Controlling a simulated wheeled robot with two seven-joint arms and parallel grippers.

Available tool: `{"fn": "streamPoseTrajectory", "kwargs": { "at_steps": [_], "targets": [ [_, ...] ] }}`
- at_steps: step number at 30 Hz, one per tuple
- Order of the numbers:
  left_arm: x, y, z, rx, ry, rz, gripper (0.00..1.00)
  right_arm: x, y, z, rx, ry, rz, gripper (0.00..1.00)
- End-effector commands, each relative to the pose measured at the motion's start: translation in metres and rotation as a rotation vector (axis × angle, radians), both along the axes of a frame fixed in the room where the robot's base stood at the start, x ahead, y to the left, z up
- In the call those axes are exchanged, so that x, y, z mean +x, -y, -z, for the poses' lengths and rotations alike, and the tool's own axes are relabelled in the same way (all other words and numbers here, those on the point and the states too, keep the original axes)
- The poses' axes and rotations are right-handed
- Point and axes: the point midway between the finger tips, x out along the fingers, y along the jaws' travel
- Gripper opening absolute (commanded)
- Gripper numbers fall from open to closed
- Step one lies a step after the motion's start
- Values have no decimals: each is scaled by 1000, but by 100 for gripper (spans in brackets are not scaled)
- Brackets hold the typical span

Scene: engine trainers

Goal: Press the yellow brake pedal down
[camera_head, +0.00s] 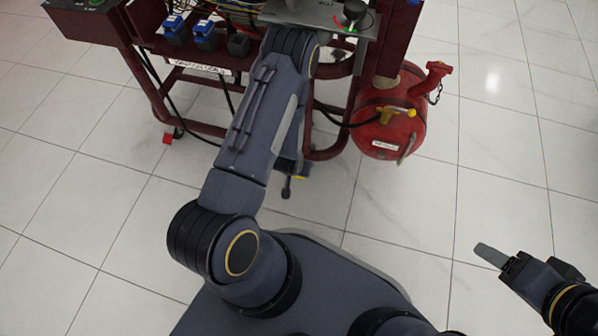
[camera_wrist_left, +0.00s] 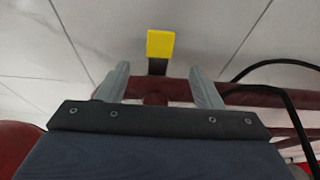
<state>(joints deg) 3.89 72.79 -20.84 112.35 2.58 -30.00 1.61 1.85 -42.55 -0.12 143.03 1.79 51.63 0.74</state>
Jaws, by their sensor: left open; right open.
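The yellow brake pedal (camera_wrist_left: 160,43) shows in the left wrist view as a bright yellow pad on a dark stem, above the tiled floor. My left gripper (camera_wrist_left: 161,85) is open in that view. Its two grey fingers stand apart on either side of the stem's line, with the pad beyond the tips in the picture; nothing is between them. I cannot tell whether it touches the pedal. In the head view my left arm hides most of the pedal area. My right gripper (camera_head: 491,256) is at the lower right of the head view, open and empty over the floor.
A dark red engine trainer frame (camera_head: 330,152) stands at the top of the head view, with blue connectors (camera_head: 204,34) and wiring. A red tank (camera_head: 385,133) stands to its right. A dark hose (camera_wrist_left: 277,63) crosses the left wrist view's right side. Floor at right is clear.

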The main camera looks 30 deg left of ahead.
Motion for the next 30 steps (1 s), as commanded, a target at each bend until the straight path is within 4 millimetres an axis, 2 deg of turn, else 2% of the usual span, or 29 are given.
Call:
{"fn": "streamPoseTrajectory", "kwargs": {
  "at_steps": [5, 15, 20, 28, 30],
  "targets": [
    [3, -1, 19, 4, 1, 4, 60, 0, 0, 9, 0, 0, 0, 60],
    [22, -5, 67, 3, 0, 4, 60, 0, 0, 36, 0, 0, 0, 60],
    [27, -7, 75, 4, 0, 4, 60, 0, 0, 40, 0, 0, 0, 60],
    [27, -7, 75, 3, -1, 4, 60, 0, 0, 39, 0, 0, 0, 60],
    [27, -7, 75, 3, -1, 4, 52, 0, 0, 39, 0, 0, 0, 60]
  ]
}}
